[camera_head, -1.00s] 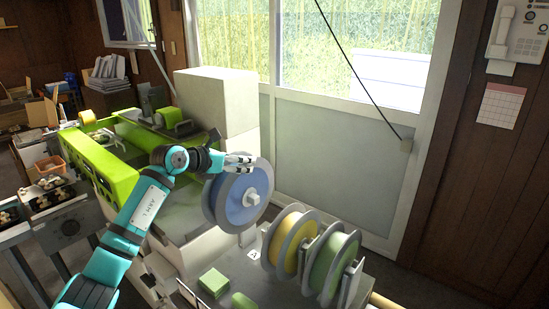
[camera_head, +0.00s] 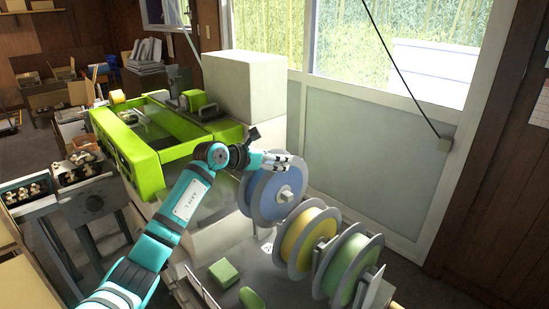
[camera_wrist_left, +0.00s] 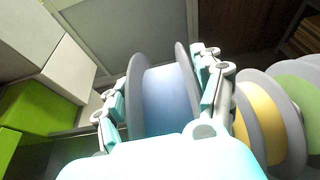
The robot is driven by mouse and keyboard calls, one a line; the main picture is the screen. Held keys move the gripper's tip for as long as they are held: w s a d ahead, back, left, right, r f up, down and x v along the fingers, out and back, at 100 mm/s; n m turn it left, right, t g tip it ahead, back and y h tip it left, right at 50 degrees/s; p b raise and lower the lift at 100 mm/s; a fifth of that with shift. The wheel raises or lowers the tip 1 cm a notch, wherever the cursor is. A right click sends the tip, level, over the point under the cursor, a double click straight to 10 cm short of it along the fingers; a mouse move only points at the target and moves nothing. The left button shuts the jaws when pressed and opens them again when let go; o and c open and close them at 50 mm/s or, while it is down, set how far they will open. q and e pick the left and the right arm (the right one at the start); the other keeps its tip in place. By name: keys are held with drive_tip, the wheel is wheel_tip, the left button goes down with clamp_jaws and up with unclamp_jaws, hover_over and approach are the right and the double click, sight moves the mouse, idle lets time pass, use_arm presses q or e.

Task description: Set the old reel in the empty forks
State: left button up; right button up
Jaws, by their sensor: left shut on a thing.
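A blue reel (camera_head: 262,198) with grey flanges and a pale hub is held upright beside the white machine, left of the other reels. My left gripper (camera_head: 282,162) is shut on its upper part; in the left wrist view the fingers (camera_wrist_left: 163,98) lie against the two flanges of the blue reel (camera_wrist_left: 168,95). A yellow reel (camera_head: 303,243) and a green reel (camera_head: 346,268) stand to the right in a row. A grey upright bracket (camera_head: 376,287) shows at the green reel's right. The reel's lower edge and any forks under it are hard to make out. My right gripper is out of view.
A green and white machine (camera_head: 128,158) stands behind the arm at left. A green block (camera_head: 223,272) and another green piece (camera_head: 250,298) lie on the grey surface in front. A glazed door (camera_head: 375,165) is behind the reels. Trays (camera_head: 80,170) with mushrooms are far left.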

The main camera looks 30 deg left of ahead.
use_arm(q)
drive_tip(key=shift+f+b, duration=0.7)
drive_tip(key=shift+f, duration=0.3)
drive_tip(key=shift+f+b, duration=1.05)
drive_tip(key=shift+f, duration=0.4)
drive_tip(key=shift+f+b, duration=1.3)
drive_tip(key=shift+f, duration=0.6)
drive_tip(key=shift+f+b, duration=0.45)
drive_tip(key=shift+f, duration=0.45)
